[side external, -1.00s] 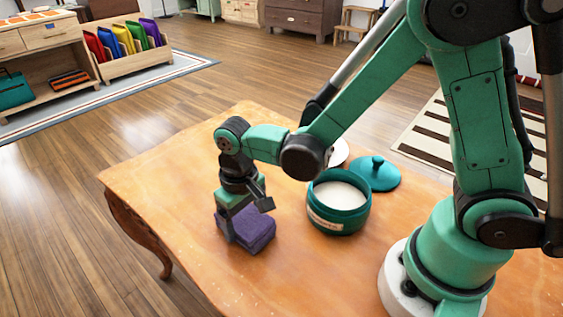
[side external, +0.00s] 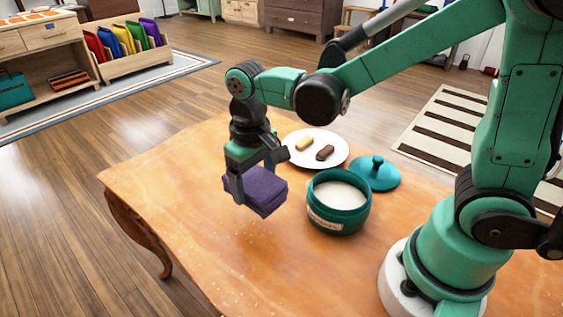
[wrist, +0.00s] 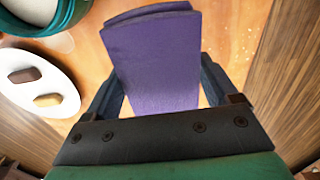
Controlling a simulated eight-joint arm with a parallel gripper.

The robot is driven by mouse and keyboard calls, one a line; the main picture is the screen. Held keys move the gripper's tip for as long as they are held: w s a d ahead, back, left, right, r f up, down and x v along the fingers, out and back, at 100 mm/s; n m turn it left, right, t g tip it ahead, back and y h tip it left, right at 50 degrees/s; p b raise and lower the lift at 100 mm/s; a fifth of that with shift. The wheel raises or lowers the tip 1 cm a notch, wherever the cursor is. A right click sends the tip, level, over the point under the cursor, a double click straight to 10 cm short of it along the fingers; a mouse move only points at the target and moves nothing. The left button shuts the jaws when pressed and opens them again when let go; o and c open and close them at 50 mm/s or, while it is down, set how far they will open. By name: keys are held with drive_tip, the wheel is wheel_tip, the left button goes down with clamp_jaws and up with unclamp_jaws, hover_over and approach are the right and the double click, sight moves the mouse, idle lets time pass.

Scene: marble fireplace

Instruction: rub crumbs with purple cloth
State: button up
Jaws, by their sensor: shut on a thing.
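The purple cloth (side external: 262,190) is a thick folded block. My gripper (side external: 250,187) is shut on it and holds it above the wooden table (side external: 150,175). In the wrist view the cloth (wrist: 155,60) sits between the two fingers, reaching away from the gripper. Small pale crumbs (side external: 243,275) are scattered on the table toward its near edge, below the cloth. Pale specks of crumbs also show in the wrist view (wrist: 236,42), to the right of the cloth.
A teal jar (side external: 340,203) with white contents stands right of the cloth, its teal lid (side external: 375,173) lying behind it. A white plate (side external: 318,160) with two small bars lies behind the gripper. The table's left side is clear.

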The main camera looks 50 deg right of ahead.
drive_tip(key=shift+r, duration=0.75)
drive_tip(key=shift+w, duration=0.1)
